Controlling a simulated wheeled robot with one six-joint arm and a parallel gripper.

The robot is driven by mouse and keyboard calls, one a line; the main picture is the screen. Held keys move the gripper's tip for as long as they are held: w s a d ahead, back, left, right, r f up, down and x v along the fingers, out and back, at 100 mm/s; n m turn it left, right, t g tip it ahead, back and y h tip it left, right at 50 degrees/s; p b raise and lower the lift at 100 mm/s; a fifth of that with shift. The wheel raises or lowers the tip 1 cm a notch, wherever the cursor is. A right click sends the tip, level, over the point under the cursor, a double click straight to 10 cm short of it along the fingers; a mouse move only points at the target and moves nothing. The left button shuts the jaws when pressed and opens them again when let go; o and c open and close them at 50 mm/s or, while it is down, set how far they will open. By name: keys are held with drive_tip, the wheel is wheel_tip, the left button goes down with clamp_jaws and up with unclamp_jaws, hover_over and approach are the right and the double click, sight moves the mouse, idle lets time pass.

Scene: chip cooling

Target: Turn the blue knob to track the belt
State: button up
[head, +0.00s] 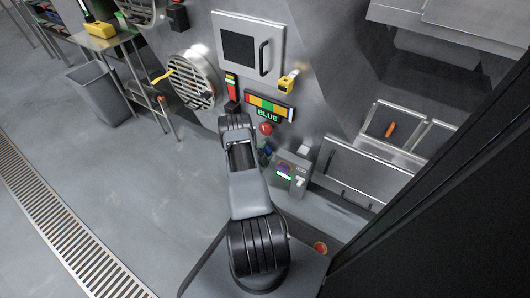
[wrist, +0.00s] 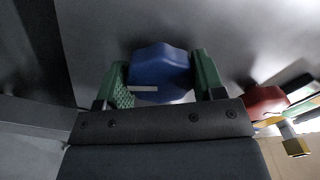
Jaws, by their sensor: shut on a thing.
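In the wrist view the blue knob (wrist: 160,72) sits on a grey metal panel, between the two green fingers of my gripper (wrist: 160,82). The gripper is shut on the knob, with a finger at each side. A pale mark shows on the knob's near face. In the head view my arm reaches up to the machine, and the knob (head: 265,153) is small and dark, beside the forearm. The BLUE label (head: 268,115) is lit on the panel above it. The belt cannot be made out.
A red button (head: 266,128) is just above the knob; a red part (wrist: 264,102) shows right of my gripper in the wrist view. A control box (head: 290,174) stands to the lower right. A grey bin (head: 98,95) and table are at left.

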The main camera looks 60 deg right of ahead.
drive_tip(key=m, duration=0.5)
drive_tip(key=shift+m, duration=0.6)
drive_tip(key=o, duration=0.9)
drive_tip(key=a+p, duration=0.4)
drive_tip(key=a, duration=1)
drive_tip(key=shift+w+p, duration=0.1)
drive_tip(key=shift+p, duration=0.2)
